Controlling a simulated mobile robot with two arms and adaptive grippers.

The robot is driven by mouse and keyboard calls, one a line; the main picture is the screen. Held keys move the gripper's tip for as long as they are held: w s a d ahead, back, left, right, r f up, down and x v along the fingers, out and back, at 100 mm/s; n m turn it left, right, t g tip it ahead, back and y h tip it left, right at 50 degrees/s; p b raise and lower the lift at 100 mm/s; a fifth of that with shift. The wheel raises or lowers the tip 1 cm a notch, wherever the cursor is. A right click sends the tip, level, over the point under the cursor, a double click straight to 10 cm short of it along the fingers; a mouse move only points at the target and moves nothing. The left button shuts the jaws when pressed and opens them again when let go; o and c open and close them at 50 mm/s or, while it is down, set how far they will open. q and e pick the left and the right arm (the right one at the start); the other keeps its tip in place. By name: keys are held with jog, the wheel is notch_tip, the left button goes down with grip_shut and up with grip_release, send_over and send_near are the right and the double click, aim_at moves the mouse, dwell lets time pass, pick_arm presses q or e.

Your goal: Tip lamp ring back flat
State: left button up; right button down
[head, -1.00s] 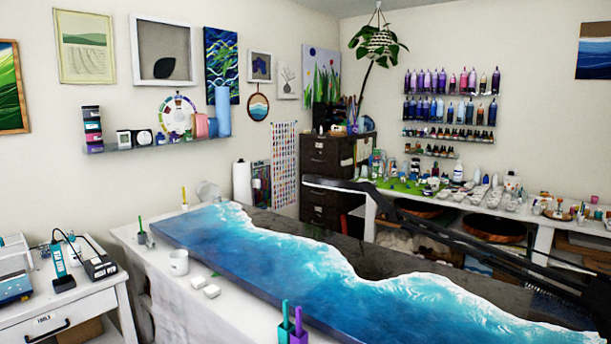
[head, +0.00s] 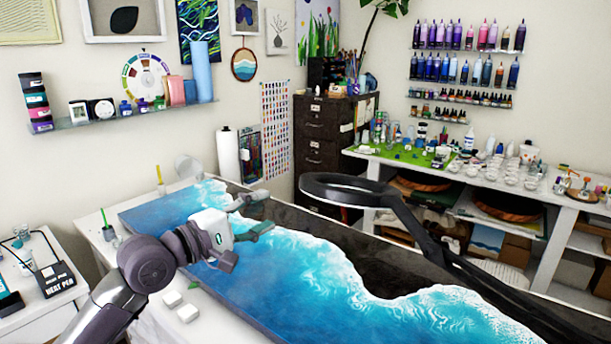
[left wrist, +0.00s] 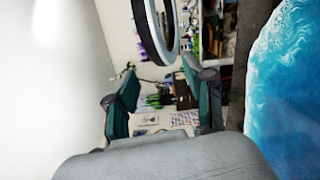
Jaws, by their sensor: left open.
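The lamp ring (head: 312,193) is a dark hoop on a black arm (head: 425,235), held above the far side of the wave-painted slab in the head view. It looks close to level, but I cannot tell its exact tilt. My left gripper (head: 264,212) is open and empty, left of the ring and apart from it, over the slab. In the left wrist view, the ring (left wrist: 150,32) shows its pale inner edge beyond the spread teal fingers of my left gripper (left wrist: 163,98). My right gripper is not in view.
The blue and black slab (head: 330,290) lies on a white-covered table. A paper roll (head: 228,155) and a dark cabinet (head: 318,150) stand behind. A crowded bench (head: 570,210) runs along the right.

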aim_at(307, 190)
pick_arm(q)
jog(key=w+d+p, duration=0.1)
jog(key=w+d+r+p, duration=0.1)
jog(key=d, duration=0.1)
jog(key=w+d+p, duration=0.1)
jog(key=d, duration=0.1)
jog(key=shift+d+r, duration=0.1)
jog(key=shift+r, duration=0.2)
jog(key=x, duration=0.2)
jog(key=p+x, duration=0.1)
jog(key=x, duration=0.1)
jog(key=shift+w+f, duration=0.2)
jog(key=shift+x, duration=0.95)
jog(key=shift+w+f+p, duration=0.1)
jog(key=shift+w+p, duration=0.2)
jog(key=shift+w+d, duration=0.1)
jog(key=shift+d, duration=0.1)
jog(key=shift+f, duration=0.1)
jog(key=c, duration=0.7)
jog(key=shift+c, duration=1.3)
grip_shut()
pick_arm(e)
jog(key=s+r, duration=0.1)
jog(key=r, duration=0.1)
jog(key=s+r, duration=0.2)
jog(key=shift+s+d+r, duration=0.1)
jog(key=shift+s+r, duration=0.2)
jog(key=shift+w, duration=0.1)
